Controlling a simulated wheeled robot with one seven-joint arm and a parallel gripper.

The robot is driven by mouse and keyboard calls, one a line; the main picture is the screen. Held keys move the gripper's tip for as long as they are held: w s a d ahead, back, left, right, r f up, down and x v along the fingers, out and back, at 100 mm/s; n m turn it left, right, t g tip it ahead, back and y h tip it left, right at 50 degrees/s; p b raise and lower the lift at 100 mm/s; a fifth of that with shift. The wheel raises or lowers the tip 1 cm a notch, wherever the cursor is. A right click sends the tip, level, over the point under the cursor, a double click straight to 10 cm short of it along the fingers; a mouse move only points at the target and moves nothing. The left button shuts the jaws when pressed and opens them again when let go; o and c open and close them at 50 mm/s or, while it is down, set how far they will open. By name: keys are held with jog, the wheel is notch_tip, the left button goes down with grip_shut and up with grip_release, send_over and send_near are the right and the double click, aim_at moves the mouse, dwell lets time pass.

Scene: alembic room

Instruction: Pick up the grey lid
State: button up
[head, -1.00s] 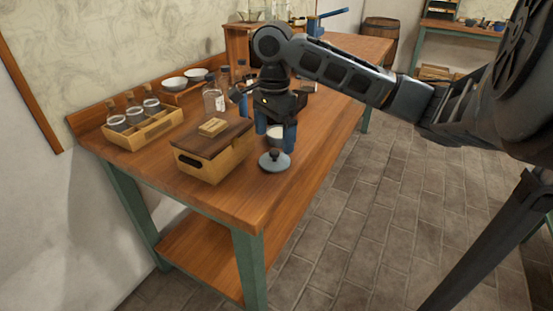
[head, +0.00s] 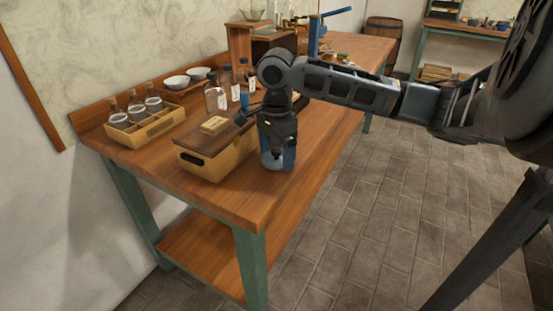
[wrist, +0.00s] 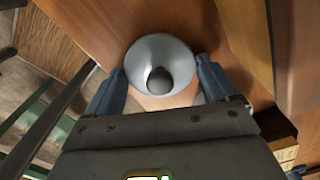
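The grey lid (wrist: 160,55) is a round disc with a dark knob, seen in the wrist view between the two blue fingers of my gripper (wrist: 158,85). The fingers are apart, one on each side of the lid's near part, with a gap at the knob. In the head view my gripper (head: 277,160) points down over the lid (head: 270,163), which lies on the table near the front edge and is mostly hidden by the fingers. The white cup seen earlier is hidden behind my arm.
A wooden box (head: 215,155) with a brown top stands just left of my gripper. A bottle rack (head: 146,127), two white bowls (head: 176,82) and several bottles (head: 216,98) are farther back on the wooden table (head: 225,200). The table's front right is clear.

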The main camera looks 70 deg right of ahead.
jog(key=c, duration=0.3)
